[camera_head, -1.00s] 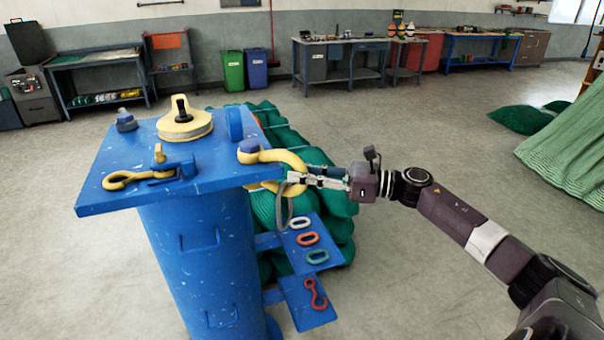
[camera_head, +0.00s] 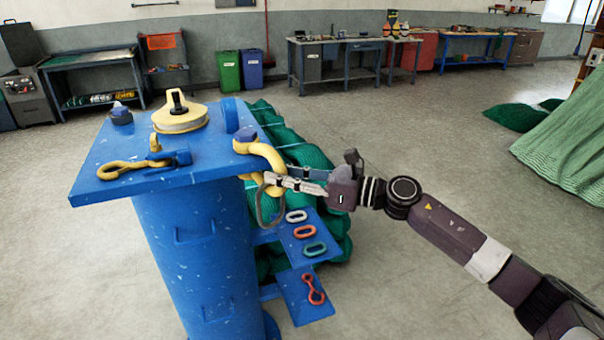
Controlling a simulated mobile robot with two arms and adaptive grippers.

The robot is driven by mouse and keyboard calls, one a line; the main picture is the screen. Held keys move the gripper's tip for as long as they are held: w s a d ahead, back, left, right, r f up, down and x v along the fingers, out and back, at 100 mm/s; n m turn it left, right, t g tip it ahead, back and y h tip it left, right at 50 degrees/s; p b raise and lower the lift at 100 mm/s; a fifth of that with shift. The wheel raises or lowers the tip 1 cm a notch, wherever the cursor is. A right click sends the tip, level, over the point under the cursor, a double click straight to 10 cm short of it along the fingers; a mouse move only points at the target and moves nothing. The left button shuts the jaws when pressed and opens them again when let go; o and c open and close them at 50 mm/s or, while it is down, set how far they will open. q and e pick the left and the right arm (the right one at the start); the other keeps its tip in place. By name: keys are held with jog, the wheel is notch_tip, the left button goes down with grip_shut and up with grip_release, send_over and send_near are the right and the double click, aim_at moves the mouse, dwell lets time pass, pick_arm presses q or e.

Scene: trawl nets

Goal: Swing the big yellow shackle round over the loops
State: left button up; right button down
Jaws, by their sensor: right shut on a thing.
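The big yellow shackle (camera_head: 266,153) is at the right edge of the blue post's top plate, its pin end at the plate and its bow curving out and down to the right. My right gripper (camera_head: 272,183) is shut on the lower part of the bow, coming in from the right. A grey loop (camera_head: 262,216) hangs just below the fingertips, beside the post. Whether it passes through the shackle is hard to tell. My left gripper is not in view.
The blue top plate (camera_head: 100,170) also carries a yellow pulley (camera_head: 180,117) and a yellow hook (camera_head: 125,168). Blue side shelves (camera_head: 290,255) below hold white, red and teal links and a red hook (camera_head: 313,289). Green netting (camera_head: 300,150) is bundled behind.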

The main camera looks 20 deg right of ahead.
jog(key=shift+g, duration=0.3)
jog(key=shift+s+a, duration=0.2)
jog(key=shift+a, duration=1.1)
jog(key=shift+s+a, duration=0.2)
jog(key=shift+a, duration=1.05)
jog(key=c, duration=2)
grip_release()
jog(key=shift+o, duration=1.3)
jog(key=shift+a, duration=0.1)
jog(key=shift+a+r, duration=0.1)
